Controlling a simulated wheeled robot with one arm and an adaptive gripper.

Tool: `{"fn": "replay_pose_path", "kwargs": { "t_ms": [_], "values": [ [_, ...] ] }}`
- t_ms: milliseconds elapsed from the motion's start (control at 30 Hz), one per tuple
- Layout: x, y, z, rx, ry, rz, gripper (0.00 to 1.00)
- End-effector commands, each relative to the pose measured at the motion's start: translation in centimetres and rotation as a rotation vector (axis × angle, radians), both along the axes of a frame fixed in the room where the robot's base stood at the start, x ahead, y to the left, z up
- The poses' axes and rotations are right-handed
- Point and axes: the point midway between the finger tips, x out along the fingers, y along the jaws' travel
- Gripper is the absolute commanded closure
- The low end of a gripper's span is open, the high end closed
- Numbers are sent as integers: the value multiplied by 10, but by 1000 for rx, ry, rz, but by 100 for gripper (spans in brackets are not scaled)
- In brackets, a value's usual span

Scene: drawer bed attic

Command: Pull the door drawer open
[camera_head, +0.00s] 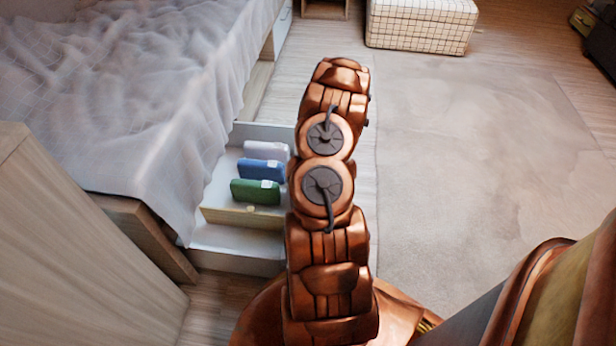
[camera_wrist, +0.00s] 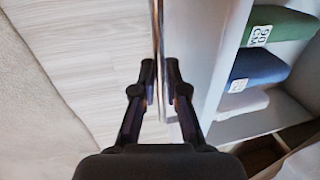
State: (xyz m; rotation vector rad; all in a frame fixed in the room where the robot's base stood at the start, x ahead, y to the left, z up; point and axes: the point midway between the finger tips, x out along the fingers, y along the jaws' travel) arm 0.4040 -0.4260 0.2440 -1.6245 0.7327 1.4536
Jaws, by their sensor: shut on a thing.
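The white drawer (camera_head: 238,264) under the bed is out from the bed frame, and its inside shows. Its front is hidden behind my arm in the head view. In the wrist view the drawer's front panel (camera_wrist: 203,60) runs up the picture. The gripper is hidden by my arm in the head view.
Green (camera_head: 255,191), blue (camera_head: 261,169) and pale (camera_head: 266,150) folded cloths lie in the drawer. The bed (camera_head: 120,90) with a grey cover stands at the left. A wooden panel (camera_head: 70,240) stands at the near left. The carpet (camera_head: 470,150) at the right is clear.

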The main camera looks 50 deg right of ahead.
Motion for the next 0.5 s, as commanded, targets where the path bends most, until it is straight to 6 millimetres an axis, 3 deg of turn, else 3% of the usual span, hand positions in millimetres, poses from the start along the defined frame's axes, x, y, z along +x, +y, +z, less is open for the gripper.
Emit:
{"fn": "replay_pose_path", "kwargs": {
  "t_ms": [500],
  "values": [
    [-6,-10,-1,-1,1,-2,100]
  ]
}}
